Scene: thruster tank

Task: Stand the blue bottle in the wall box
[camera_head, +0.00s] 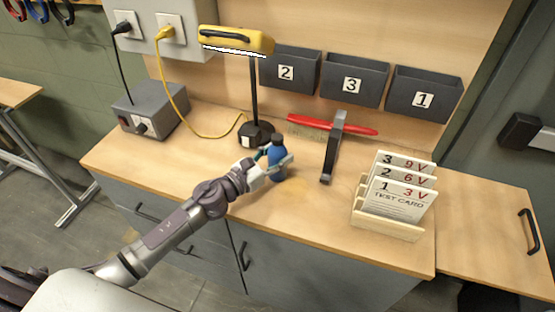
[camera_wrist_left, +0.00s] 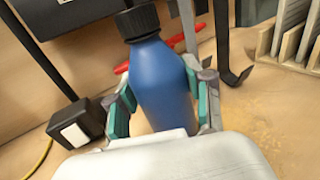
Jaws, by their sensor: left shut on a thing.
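The blue bottle (camera_head: 277,163) with a black cap is upright at the workbench's middle. It also shows large in the left wrist view (camera_wrist_left: 164,85), between the two teal-padded fingers of my left gripper (camera_wrist_left: 163,103). In the head view my left gripper (camera_head: 272,166) is shut on the bottle. I cannot tell whether the bottle's base touches the bench. Three dark wall boxes hang on the back panel, labelled 2 (camera_head: 289,71), 3 (camera_head: 353,79) and 1 (camera_head: 423,95). They are behind and right of the bottle. My right gripper is not in view.
A yellow lamp (camera_head: 236,40) stands behind the bottle. A wooden rack (camera_head: 388,221) holds test cards (camera_head: 400,190). A yellow cable (camera_head: 205,132) crosses the bench's left back. The front middle bench is clear.

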